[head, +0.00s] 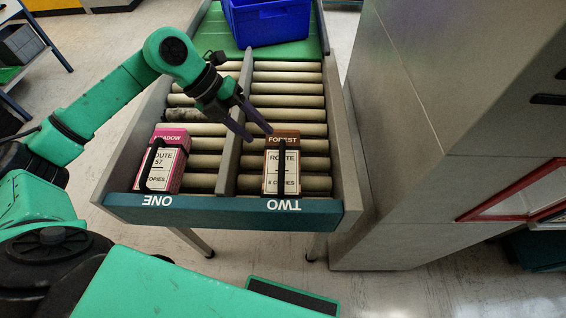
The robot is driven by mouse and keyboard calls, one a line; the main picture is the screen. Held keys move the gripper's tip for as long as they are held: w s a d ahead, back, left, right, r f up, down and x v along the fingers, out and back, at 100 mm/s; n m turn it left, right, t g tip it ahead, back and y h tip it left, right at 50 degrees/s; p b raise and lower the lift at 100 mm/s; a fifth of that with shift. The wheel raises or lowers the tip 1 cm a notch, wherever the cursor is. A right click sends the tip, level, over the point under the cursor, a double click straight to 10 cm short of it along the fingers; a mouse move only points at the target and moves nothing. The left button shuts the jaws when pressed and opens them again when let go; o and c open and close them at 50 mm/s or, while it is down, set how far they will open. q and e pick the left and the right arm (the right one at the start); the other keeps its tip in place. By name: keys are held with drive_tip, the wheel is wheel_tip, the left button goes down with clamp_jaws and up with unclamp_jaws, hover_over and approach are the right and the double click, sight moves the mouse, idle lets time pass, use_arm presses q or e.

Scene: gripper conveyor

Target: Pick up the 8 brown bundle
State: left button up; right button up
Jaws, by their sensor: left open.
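The brown bundle (283,164) stands on the rollers in lane TWO at the near end of the conveyor. Its brown top reads FOREST, its white label reads ROUTE and 8 COPIES, and a dark strap runs over it. My left gripper (260,133) is open and empty, its two fingers pointing down to the right just above and behind the bundle's upper left corner. I cannot tell whether a fingertip touches it. A pink bundle (163,162) marked MEADOW, ROUTE 57, stands in lane ONE. My right gripper is not in view.
The roller conveyor has a teal front edge (225,208), side walls and a grey divider (233,130) between the lanes. A blue crate (268,22) sits on the green far end. A grey cabinet (430,130) stands close on the right. Rollers behind the bundles are bare.

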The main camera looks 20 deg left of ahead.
sight(281, 150)
use_arm(q)
drive_tip(key=x, duration=0.2)
drive_tip(key=p+x, duration=0.1)
drive_tip(key=x, duration=0.2)
drive_tip(key=p+x, duration=0.1)
drive_tip(key=x, duration=0.2)
drive_tip(key=shift+w+d, duration=0.25)
drive_tip(key=shift+w, duration=0.15)
drive_tip(key=shift+r, duration=0.1)
clamp_jaws()
drive_tip(key=shift+r, duration=0.1)
idle(0.5)
